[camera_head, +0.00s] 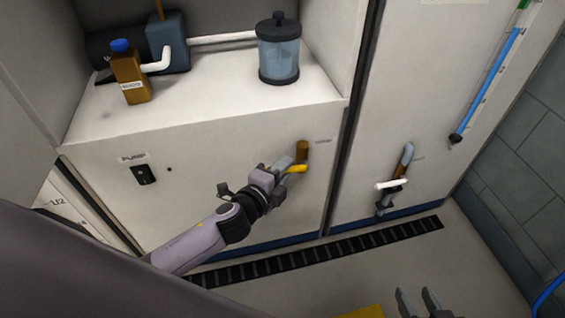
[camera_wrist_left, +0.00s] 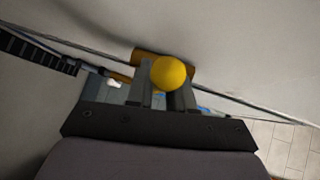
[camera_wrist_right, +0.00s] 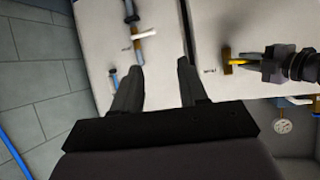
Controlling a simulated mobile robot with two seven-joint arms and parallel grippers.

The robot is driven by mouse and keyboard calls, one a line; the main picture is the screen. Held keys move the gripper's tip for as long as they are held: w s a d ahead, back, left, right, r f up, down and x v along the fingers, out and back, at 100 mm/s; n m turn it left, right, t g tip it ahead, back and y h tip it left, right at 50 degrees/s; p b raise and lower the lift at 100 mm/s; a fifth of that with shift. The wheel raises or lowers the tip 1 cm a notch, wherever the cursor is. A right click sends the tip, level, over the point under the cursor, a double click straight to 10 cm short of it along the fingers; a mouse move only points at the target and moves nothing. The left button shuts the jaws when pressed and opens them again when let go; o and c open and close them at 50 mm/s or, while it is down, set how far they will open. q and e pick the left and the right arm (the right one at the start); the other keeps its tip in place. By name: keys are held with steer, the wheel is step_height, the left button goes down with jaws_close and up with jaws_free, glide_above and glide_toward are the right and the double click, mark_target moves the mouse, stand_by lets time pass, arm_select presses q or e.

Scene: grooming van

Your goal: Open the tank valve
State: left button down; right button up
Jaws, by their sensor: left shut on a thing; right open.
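The tank valve on the front panel has a brown body (camera_head: 302,151) and a yellow handle (camera_head: 297,169) that points left and toward my left gripper (camera_head: 284,168). My left gripper is shut on the yellow handle. In the left wrist view the handle's round yellow end (camera_wrist_left: 168,73) sits between the fingers, with the brown body (camera_wrist_left: 150,58) behind it. The yellow handle also shows from the side in the right wrist view (camera_wrist_right: 240,62). My right gripper (camera_head: 418,296) is open and empty, low at the bottom right of the head view, apart from the valve.
Right of the panel seam is a pipe with a white handle (camera_head: 392,184). A PUMP switch (camera_head: 143,174) is on the panel's left. A brown bottle (camera_head: 130,78) and clear canister (camera_head: 278,50) stand on the shelf. A dark floor grate (camera_head: 330,247) runs below.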

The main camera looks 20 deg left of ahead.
arm_select(q)
step_height(320, 180, up, 2)
steer(key=m+g+p, duration=0.1)
steer(key=p, duration=0.5)
steer(key=shift+d+y, duration=0.1)
steer(key=shift+y, duration=0.3)
steer(key=g+p, duration=0.1)
steer(key=p, duration=0.2)
steer(key=m+y+p, duration=0.1)
steer(key=p, duration=0.2)
steer(key=shift+w+d+r+g, duration=0.15)
steer(key=shift+d+r+g, duration=0.05)
steer(key=shift+r+g, duration=0.2)
steer(key=shift+w+d+m+g+y+p, duration=0.1)
steer(key=shift+m+g+y+p, duration=0.25)
steer(key=shift+p, duration=1.1)
arm_select(e)
steer(key=s+d+r+m+g+h, duration=0.1)
steer(key=s+d+r, duration=0.1)
steer(key=d+r, duration=0.2)
step_height(320, 180, up, 4)
steer(key=shift+s+d+f+h, duration=0.1)
steer(key=shift+s+d+h, duration=0.05)
steer(key=shift+s+h, duration=0.15)
steer(key=shift+d, duration=0.15)
arm_select(q)
steer(key=c, duration=1.1)
jaws_free()
